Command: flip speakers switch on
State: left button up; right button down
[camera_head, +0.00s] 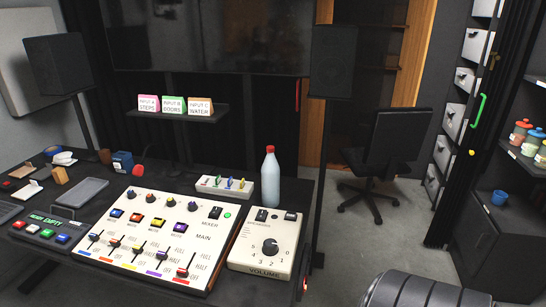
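The volume box (262,258), cream with a large black knob (270,247), stands on the desk right of the mixer. On its upper left is a small black switch (262,214) with small print below that seems to read "speakers". Its on or off position is too small to tell. A second dark part (290,216) sits at the box's upper right.
The mixer (150,240) has coloured sliders, knobs and a lit green lamp. A white bottle (270,178) and a small lever box (224,187) stand behind the volume box. Speakers (58,64) stand on both sides. An office chair (388,155) is at the back right.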

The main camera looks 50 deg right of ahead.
aim_at(262, 213)
jog(key=z, duration=1.55)
jog(key=i+l, duration=0.15)
jog(key=l, duration=0.1)
